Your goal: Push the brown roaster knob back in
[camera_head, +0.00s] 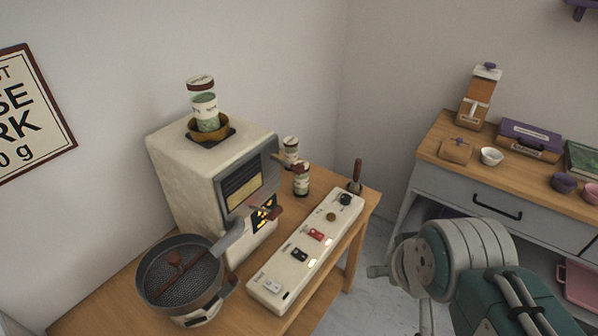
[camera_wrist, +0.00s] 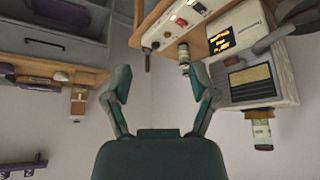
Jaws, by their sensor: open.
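The cream roaster (camera_head: 183,175) stands on the wooden cart, with a dark window and a lit orange display on its front. A brown knob (camera_head: 272,211) sticks out from the front near the display; I cannot tell how far out it is. In the head view my arm is at lower right, apart from the cart.
A cream control strip (camera_head: 290,274) with several switches lies right of the roaster. Jars (camera_head: 301,180) stand behind the strip. A grey drawer cabinet (camera_head: 450,192) stands at right.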

